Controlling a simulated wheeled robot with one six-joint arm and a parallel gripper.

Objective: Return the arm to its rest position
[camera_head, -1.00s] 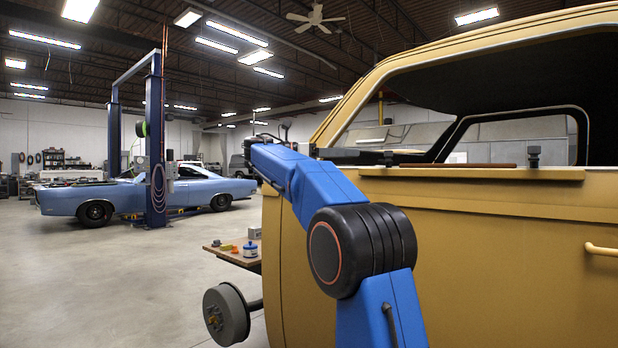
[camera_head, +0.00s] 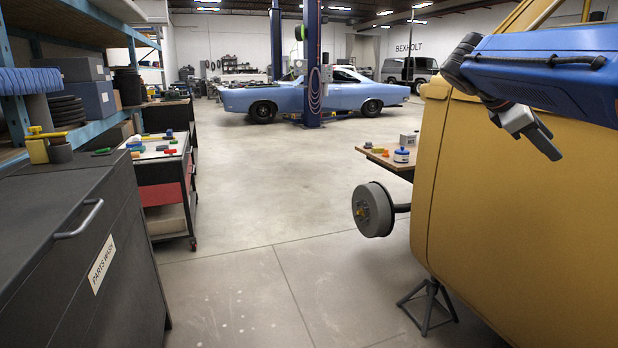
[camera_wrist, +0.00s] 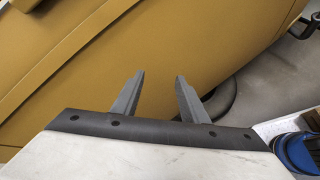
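My blue arm (camera_head: 550,70) comes in from the right edge of the head view, in front of the yellow vehicle shell (camera_head: 490,190). My gripper (camera_head: 552,150) hangs at its end, pointing down and right beside the yellow panel. In the wrist view my gripper (camera_wrist: 156,80) shows two grey fingers standing apart with nothing between them, so it is open and empty. The yellow shell (camera_wrist: 60,90) fills most of the wrist view behind the fingers. Whether the gripper touches the panel cannot be told.
A dark parts-wash cabinet (camera_head: 60,230) stands at left, with a red tool cart (camera_head: 165,195) behind it. A wheel hub (camera_head: 374,210) and a jack stand (camera_head: 428,306) are beside the shell. The concrete floor (camera_head: 255,220) between is clear. A blue car (camera_head: 300,97) stands far back.

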